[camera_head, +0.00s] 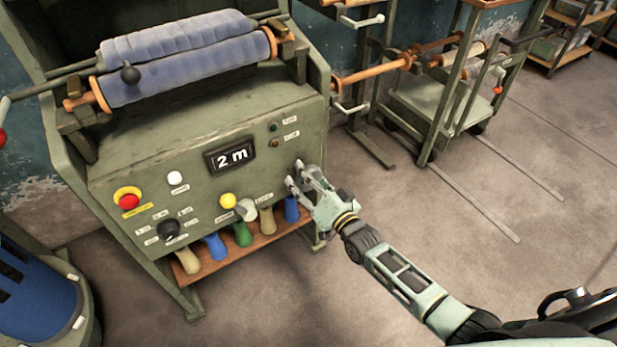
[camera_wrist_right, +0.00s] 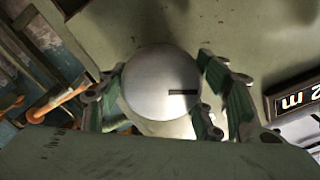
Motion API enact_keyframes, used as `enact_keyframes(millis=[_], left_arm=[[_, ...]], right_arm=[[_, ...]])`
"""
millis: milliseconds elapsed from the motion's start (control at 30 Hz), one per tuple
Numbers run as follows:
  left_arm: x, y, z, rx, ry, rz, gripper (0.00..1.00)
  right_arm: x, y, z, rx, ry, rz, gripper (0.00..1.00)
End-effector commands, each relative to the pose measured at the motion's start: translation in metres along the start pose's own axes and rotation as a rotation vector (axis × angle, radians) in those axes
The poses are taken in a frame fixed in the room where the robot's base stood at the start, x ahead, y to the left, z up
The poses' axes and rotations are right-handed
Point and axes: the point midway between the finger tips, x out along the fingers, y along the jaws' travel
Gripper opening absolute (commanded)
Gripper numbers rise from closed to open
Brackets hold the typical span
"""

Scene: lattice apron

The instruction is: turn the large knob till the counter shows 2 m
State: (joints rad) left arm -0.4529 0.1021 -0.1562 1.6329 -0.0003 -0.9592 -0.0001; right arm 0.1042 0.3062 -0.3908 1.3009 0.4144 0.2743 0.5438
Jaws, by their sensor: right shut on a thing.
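The counter (camera_head: 230,155) on the green machine's front panel reads 2 m in the head view. It also shows upside down at the right edge of the wrist view (camera_wrist_right: 299,98). My right gripper (camera_head: 295,174) is at the panel, right of and a little below the counter. In the wrist view its green-padded fingers stand on both sides of a round silver knob (camera_wrist_right: 155,88) and are shut on it. The knob face has a dark slot pointing right in that view. In the head view the gripper mostly hides the knob. My left gripper is not in view.
The panel also carries a red button (camera_head: 129,201), a white button (camera_head: 174,177), a yellow button (camera_head: 228,201) and a black selector (camera_head: 170,229). Rolls of blue fabric (camera_head: 185,70) lie above. Several coloured handles hang below. A cart (camera_head: 430,105) stands right; the floor there is mostly clear.

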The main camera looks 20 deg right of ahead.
Motion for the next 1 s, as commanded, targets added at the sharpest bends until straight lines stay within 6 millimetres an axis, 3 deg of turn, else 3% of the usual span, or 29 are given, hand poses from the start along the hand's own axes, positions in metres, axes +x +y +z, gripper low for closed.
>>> enact_keyframes(millis=[567,600,800,1000], left_arm=[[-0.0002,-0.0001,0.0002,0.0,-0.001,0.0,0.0],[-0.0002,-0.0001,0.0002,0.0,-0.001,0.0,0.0],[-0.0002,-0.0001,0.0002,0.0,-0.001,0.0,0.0],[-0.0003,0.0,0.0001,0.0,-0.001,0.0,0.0]], right_arm=[[0.0009,0.002,-0.0042,0.031,0.007,0.002,0.34],[0.0008,0.0021,-0.0042,0.031,0.007,0.002,0.63],[0.0004,0.0016,-0.0026,0.031,0.004,0.002,0.78],[0.0002,0.0008,-0.0013,0.031,0.002,0.001,0.78]])
